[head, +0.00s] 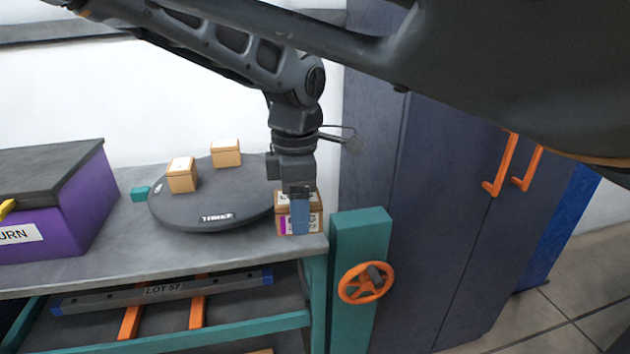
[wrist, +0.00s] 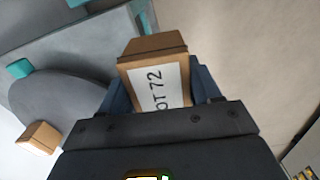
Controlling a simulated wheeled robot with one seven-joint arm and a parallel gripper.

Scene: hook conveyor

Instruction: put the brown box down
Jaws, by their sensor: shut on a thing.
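My gripper (head: 300,214) is shut on a brown box (head: 314,208), one blue finger in front of it in the head view. The box is at the right front corner of the grey bench (head: 90,273), right of the round turntable. I cannot tell whether its underside touches the bench. In the wrist view the brown box (wrist: 153,45) sits between both fingers, with a white label reading "OT 72" facing the camera. Its lower part is hidden by the gripper body.
Two small brown boxes (head: 181,175) (head: 226,153) stand on the dark turntable (head: 190,212). A teal block (head: 140,193) and a purple bin (head: 62,215) are to the left. A teal post with an orange handwheel (head: 365,283) and dark cabinets (head: 440,190) stand right of the bench.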

